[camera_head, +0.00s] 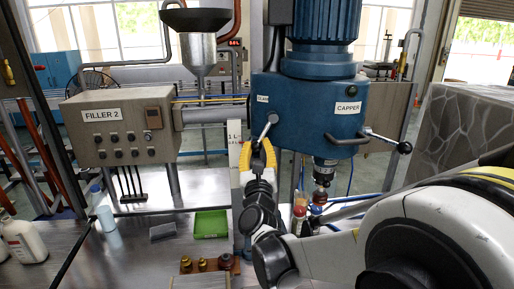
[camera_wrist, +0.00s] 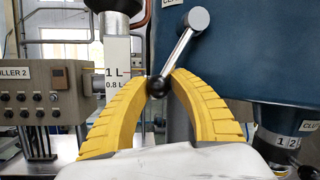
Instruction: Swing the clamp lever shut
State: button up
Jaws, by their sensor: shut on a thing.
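The clamp lever (camera_wrist: 180,50) is a short metal rod running from a round silver pivot (camera_wrist: 196,18) on the blue capper housing down-left to a black ball knob (camera_wrist: 158,87). In the head view the lever (camera_head: 266,128) sits under a partly hidden label at the housing's left side. My gripper (camera_wrist: 159,80) has yellow ribbed fingers, closed on the black knob from both sides. In the head view my gripper (camera_head: 259,150) reaches up to the lever's lower end, and the knob is hidden there.
The capper (camera_head: 322,95) has a second handle with a black knob (camera_head: 405,147) at right. A white level scale (camera_wrist: 117,75) stands just left of the lever. The Filler 2 box (camera_head: 121,128) is further left. Bottles (camera_head: 299,218), a green tray (camera_head: 210,224) and a white jug (camera_head: 24,241) stand below.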

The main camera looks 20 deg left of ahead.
jog(key=o, duration=0.8)
jog(key=shift+d, duration=0.15)
jog(key=shift+o, duration=0.2)
jog(key=v, duration=1.2)
